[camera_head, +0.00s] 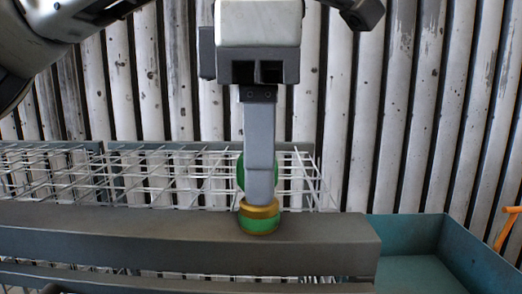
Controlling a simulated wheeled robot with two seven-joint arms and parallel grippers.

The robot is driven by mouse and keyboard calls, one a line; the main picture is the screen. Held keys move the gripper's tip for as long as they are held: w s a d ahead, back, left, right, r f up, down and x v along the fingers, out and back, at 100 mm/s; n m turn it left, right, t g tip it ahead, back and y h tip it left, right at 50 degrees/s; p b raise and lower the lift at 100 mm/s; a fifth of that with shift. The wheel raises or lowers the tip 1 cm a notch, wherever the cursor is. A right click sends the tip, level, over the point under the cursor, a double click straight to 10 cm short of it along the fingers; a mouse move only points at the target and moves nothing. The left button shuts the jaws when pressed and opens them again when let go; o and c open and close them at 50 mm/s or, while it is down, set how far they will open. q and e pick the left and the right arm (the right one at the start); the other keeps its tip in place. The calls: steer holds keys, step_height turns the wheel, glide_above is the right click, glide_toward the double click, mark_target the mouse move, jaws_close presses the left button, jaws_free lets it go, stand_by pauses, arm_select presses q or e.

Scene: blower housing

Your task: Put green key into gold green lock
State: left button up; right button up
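The gold and green lock (259,219) is a short round piece with a gold band above a green band. It stands on a long grey beam (150,236). My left gripper (260,190) points straight down over the lock, its fingers seen edge-on, with the tip at the lock's upper rim. The green key (241,174) shows as rounded green edges on both sides of the finger, just above the lock. Most of the key is hidden, so I cannot tell how far it sits in the lock. The gap between my fingers is hidden. My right gripper is not clearly visible.
A white wire rack (130,178) lies behind the beam. A teal open bin (447,245) stands at the right beyond the beam's end, with an orange item (508,228) at the picture's edge. A ribbed, worn metal wall (420,110) fills the back.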

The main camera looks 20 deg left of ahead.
stand_by(0.3)
